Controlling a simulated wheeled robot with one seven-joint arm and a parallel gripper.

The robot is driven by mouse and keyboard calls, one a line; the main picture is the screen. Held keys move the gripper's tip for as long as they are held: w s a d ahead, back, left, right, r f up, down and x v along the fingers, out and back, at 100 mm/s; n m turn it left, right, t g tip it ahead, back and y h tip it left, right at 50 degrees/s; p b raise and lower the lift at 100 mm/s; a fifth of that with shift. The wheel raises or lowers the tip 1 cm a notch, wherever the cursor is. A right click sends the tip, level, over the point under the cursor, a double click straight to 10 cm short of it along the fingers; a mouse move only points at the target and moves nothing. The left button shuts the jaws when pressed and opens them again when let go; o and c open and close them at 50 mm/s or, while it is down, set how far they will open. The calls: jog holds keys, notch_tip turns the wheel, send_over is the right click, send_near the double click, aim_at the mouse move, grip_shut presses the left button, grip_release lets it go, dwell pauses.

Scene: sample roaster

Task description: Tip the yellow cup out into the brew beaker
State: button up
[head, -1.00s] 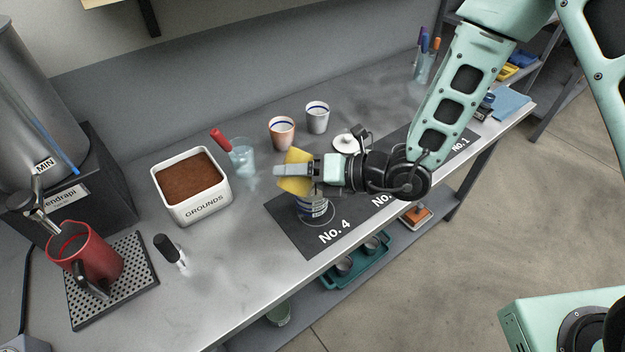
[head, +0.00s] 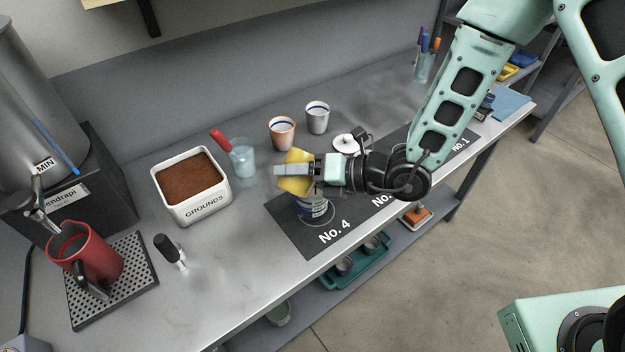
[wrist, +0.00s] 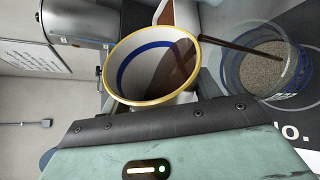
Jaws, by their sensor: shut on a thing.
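The yellow cup (head: 296,186) is held in my gripper (head: 290,170), tilted over the brew beaker (head: 316,212) on the dark mat. In the wrist view the cup (wrist: 135,62) shows a yellow rim, a white inside with a blue band, and dark brown liquid. A thin dark brown stream runs from its lip into the glass beaker (wrist: 290,92). The beaker holds speckled grey-brown contents. In the head view the gripper and cup hide the beaker's top.
A copper-coloured cup (head: 282,134) and a grey cup (head: 317,118) stand behind. A white grounds box (head: 205,207), a glass with a red-handled tool (head: 243,160) and a red pitcher (head: 95,258) are to the left. A white lidded item (head: 345,143) is close behind my wrist.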

jog(key=shift+w+r+m+g+y+p, duration=0.1)
jog(key=shift+r+m+g+y+p, duration=0.2)
jog(key=shift+r+m+g+p, duration=0.25)
dwell(2.1)
jog(key=shift+w+d+f+m+y+b, duration=0.1)
jog(key=shift+d+f+m+y+b, duration=0.05)
jog(key=shift+f+m+y+b, duration=0.4)
dwell(2.1)
jog(key=shift+r+m+p, duration=0.45)
jog(key=shift+m+p, duration=0.35)
jog(key=shift+p, duration=0.2)
dwell(1.7)
